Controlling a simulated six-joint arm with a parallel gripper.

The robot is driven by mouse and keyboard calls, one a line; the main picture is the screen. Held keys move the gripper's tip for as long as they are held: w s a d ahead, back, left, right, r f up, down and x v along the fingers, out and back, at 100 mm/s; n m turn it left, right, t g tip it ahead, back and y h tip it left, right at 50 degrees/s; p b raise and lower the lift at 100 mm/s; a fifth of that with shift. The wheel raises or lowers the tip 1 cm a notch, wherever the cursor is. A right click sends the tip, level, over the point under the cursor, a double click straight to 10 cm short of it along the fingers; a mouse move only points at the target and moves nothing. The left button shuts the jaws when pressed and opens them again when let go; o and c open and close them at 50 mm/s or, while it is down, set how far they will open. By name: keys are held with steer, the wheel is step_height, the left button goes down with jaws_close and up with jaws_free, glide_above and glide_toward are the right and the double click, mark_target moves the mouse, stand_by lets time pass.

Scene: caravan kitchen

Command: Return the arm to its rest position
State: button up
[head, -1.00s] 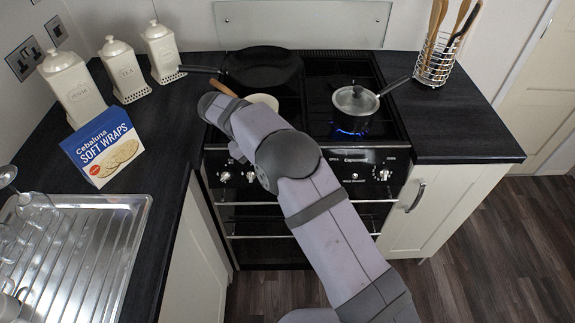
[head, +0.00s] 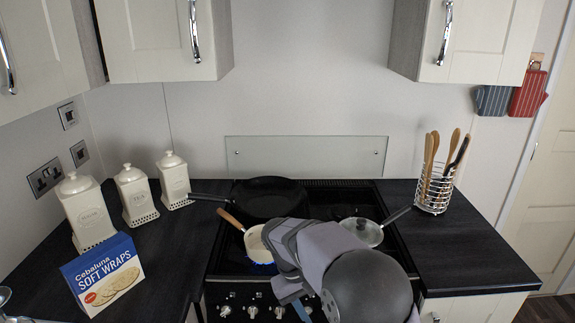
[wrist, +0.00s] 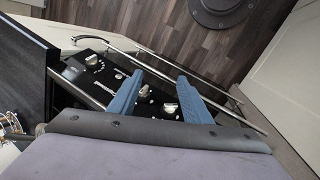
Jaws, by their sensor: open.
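My gripper (wrist: 160,78) shows in the wrist view as two blue fingers set apart, with nothing between them. They are in front of the cooker's control panel (wrist: 92,85), over the knobs as seen from the wrist; whether they touch it I cannot tell. In the head view only a blue finger (head: 300,309) shows, low beside the knobs, and the rest of the gripper is hidden by my arm. My arm (head: 325,250) is bent in front of the hob and hides part of it.
A black frying pan (head: 270,197), a cream pan (head: 256,242) over a blue flame and a lidded saucepan (head: 365,232) stand on the hob. Canisters (head: 135,193) and a wraps box (head: 104,275) are left, a utensil rack (head: 436,190) right. Cupboards (head: 160,40) hang above.

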steer(key=s+d+m+y, duration=0.1)
steer(key=s+d+y, duration=0.1)
steer(key=s, duration=0.8)
steer(key=s+d+m+y+p, duration=0.1)
steer(key=s+d, duration=0.4)
steer(key=s, duration=0.5)
steer(key=shift+f+m+y, duration=0.4)
steer(key=shift+m+y, duration=0.1)
steer(key=shift+y, duration=0.2)
